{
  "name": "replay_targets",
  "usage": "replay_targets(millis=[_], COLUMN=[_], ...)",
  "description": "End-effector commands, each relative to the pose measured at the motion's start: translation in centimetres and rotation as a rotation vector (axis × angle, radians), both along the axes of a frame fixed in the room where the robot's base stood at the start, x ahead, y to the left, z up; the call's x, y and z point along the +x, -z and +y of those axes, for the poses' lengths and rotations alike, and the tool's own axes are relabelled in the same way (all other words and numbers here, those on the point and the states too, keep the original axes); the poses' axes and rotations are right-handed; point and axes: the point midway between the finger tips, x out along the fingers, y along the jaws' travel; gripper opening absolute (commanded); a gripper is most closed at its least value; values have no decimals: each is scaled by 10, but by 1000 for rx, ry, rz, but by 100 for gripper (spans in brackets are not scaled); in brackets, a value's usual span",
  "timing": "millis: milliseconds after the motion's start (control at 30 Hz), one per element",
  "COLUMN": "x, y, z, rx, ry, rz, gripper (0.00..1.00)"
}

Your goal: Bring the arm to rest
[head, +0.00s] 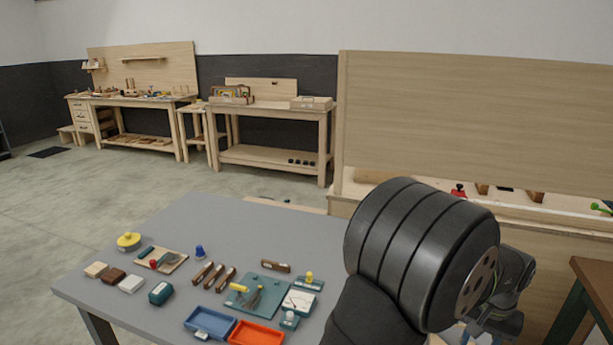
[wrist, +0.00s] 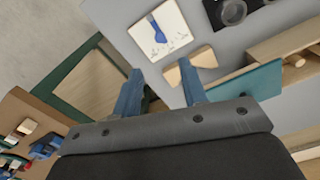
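My gripper (wrist: 160,74) shows in the wrist view with two blue fingers standing apart and nothing held between them. Beyond the fingertips lie a white card with a blue figure (wrist: 158,32) and a light wooden piece (wrist: 190,66); I cannot tell the exact gap between them and the fingers. In the head view my dark arm fills the lower right, and the gripper end is mostly hidden behind it.
A grey table (head: 200,225) holds several small things, among them a blue tray (head: 210,323), an orange tray (head: 257,333) and a teal board (head: 258,293). A wooden panel (head: 480,120) stands behind my arm. A brown table (head: 594,275) is at the right edge. Workbenches stand far back.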

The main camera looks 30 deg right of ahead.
Motion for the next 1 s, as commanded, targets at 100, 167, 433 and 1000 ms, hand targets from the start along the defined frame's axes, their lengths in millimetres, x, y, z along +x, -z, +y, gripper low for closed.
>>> replay_targets(millis=[100,167,433,1000], x=[0,0,0,0], y=[-26,-37,-40,75], z=[-1,0,1,1], rx=[-4,-2,6,5], ry=[0,0,0,0], rz=[-1,0,1,1], gripper=[39,39,39,39])
